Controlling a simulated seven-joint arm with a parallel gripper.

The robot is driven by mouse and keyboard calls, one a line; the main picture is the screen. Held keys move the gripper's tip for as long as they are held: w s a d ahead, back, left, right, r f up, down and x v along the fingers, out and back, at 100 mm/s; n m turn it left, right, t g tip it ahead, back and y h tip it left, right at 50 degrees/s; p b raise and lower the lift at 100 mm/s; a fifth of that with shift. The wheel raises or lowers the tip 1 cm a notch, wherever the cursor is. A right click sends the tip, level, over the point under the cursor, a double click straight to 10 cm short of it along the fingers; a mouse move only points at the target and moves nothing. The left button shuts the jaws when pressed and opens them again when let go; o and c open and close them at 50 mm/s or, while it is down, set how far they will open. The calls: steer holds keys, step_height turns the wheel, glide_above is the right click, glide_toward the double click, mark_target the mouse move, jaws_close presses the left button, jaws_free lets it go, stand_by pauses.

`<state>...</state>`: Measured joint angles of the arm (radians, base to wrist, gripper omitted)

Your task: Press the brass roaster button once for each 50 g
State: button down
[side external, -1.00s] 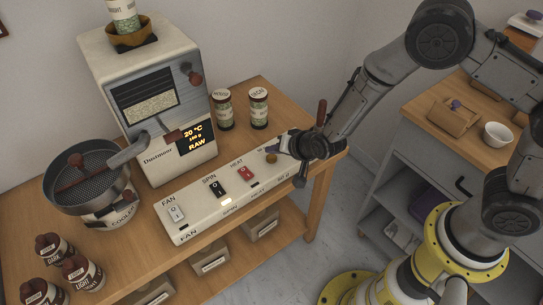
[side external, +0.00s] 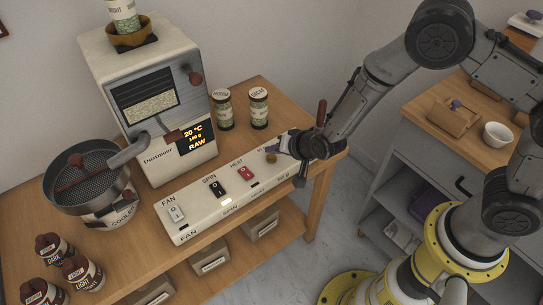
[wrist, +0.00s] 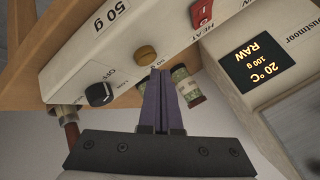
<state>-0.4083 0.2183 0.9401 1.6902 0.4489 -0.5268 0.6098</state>
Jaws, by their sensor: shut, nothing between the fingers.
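The brass button (side external: 272,158) sits on the sloped front panel of the roaster (side external: 150,100), right of the red HEAT switch (side external: 245,173). In the wrist view the round brass button (wrist: 146,55) is unobstructed, just ahead of the fingertips. My gripper (side external: 275,149) is shut and empty, close to the button; in the wrist view its purple fingers (wrist: 156,76) end a little short of the button in the picture. I cannot tell whether they touch. The roaster display (wrist: 261,65) reads 20 °C, 100 g, RAW. A "50 g" label (wrist: 111,16) is printed on the panel.
Two jars (side external: 258,108) stand behind the panel. The cooler (side external: 90,185) and dark bottles (side external: 80,273) are at left.

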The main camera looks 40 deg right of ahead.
mark_target(274, 160)
steer(key=shift+f, duration=0.1)
steer(key=shift+f, duration=0.3)
steer(key=shift+f, duration=0.55)
stand_by(1.1)
steer(key=shift+r, duration=0.95)
steer(key=shift+r, duration=2.55)
